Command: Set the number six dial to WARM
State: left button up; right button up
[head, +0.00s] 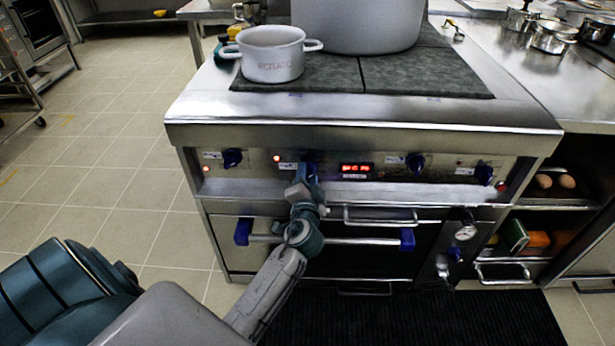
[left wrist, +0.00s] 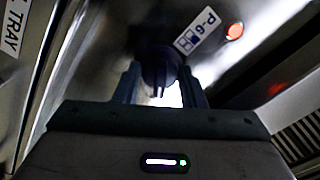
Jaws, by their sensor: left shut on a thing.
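A dark blue dial (left wrist: 160,64) sits on the stove's steel front panel, beside a label (left wrist: 197,31) whose marking includes a 6. In the left wrist view, the two fingers of my left gripper (left wrist: 160,82) are on either side of the dial, closed on it. In the head view, my left gripper (head: 304,182) reaches the panel at this second dial from the left and mostly hides it. No WARM mark can be read, and the dial's pointer position cannot be told. My right gripper is not in view.
Other blue dials sit at left (head: 232,158), right of the red display (head: 356,170), and far right (head: 484,174). Red lamps glow on the panel. Below are a handle bar (head: 365,241) with blue ends and a grey pot (head: 272,60) stands above on the cooktop.

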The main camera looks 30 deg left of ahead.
pick_arm(q)
jog(key=o, duration=1)
jog(key=v, duration=1)
jog(key=shift+s+d+b, duration=0.2)
jog(key=shift+s+b, duration=0.15)
jog(key=shift+b, duration=0.1)
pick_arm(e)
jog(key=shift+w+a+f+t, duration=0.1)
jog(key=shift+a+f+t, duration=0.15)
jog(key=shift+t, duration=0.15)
